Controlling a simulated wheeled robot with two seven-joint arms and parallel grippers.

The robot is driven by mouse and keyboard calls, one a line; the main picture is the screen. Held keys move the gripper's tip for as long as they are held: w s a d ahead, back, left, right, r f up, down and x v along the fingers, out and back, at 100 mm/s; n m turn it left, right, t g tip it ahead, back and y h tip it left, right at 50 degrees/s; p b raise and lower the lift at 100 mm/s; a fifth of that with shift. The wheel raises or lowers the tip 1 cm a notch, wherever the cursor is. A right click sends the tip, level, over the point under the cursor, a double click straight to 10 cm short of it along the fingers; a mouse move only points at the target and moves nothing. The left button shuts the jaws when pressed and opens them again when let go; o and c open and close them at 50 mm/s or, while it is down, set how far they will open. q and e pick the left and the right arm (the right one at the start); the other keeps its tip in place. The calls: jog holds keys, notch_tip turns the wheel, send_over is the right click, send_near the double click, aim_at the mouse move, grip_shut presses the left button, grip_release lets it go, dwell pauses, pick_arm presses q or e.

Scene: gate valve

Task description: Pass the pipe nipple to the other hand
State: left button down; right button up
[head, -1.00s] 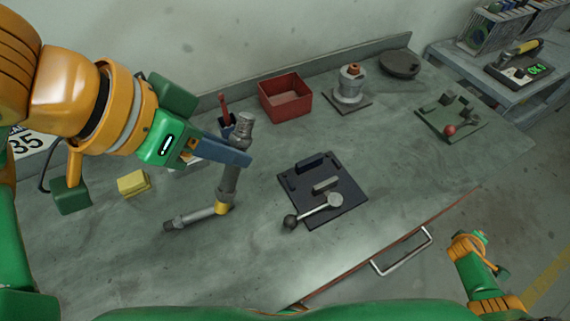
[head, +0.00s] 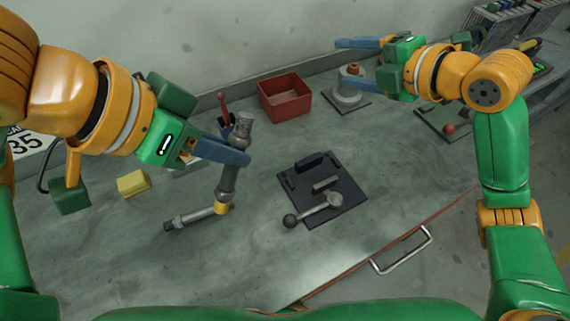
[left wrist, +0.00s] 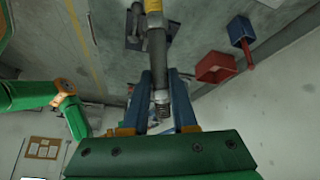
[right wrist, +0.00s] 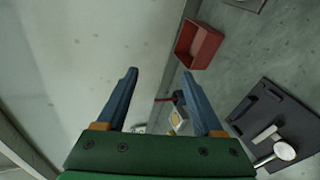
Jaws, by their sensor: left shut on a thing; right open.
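The pipe nipple (head: 228,183) is a grey pipe with a threaded upper end and a yellow band at its lower part. My left gripper (head: 238,151) is shut on it near the threaded end and holds it steeply tilted. In the left wrist view the nipple (left wrist: 157,58) stands between the two blue fingers (left wrist: 161,100). Its far end runs out of frame. A grey rod-like piece (head: 190,218) meets the yellow band in the head view; I cannot tell whether it is joined. My right gripper (head: 345,62) is open and empty, high at the back right, also seen in the right wrist view (right wrist: 160,72).
A red bin (head: 285,98) and a flanged valve body (head: 349,92) stand along the back of the bench. A dark plate (head: 325,205) with a ball-ended lever (head: 313,210) lies mid-bench. A yellow block (head: 133,183) is at left. Space between the grippers is open.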

jog(key=s+a+r+n+g+y, duration=0.2)
jog(key=s+a+n+g+y, duration=0.2)
jog(key=s+a+n, duration=0.5)
jog(key=n+g, duration=0.5)
jog(key=n, duration=0.3)
send_near(222, 186)
jog(key=shift+t+h, duration=0.3)
jog(key=x, duration=1.2)
jog(key=shift+f, duration=0.15)
